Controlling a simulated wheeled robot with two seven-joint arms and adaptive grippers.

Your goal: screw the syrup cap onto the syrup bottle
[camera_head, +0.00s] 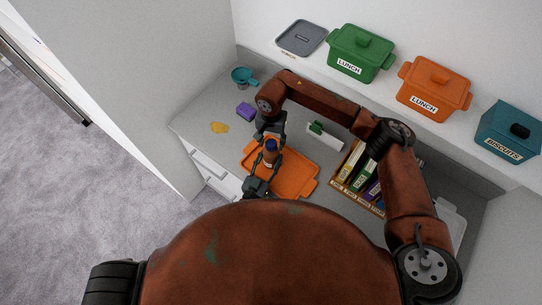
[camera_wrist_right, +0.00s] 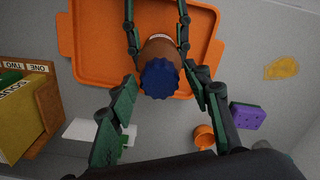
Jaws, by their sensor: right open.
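The syrup bottle (camera_wrist_right: 158,50) is brown, with the blue ribbed syrup cap (camera_wrist_right: 160,79) sitting on its top. In the head view the bottle (camera_head: 270,159) is upright over the orange tray, and the cap (camera_head: 271,145) shows at its top. My left gripper (camera_head: 268,167) comes from the near side and is shut on the bottle; its fingers also show on both sides of it in the right wrist view (camera_wrist_right: 159,40). My right gripper (camera_head: 270,138) is above the bottle, open, with its fingers (camera_wrist_right: 162,84) apart on either side of the cap. Whether the cap's thread is engaged is hidden.
The orange tray (camera_head: 298,182) lies below. A wooden box of packets (camera_head: 361,184) stands at right. Lidded bins (camera_head: 360,53) line the back shelf.

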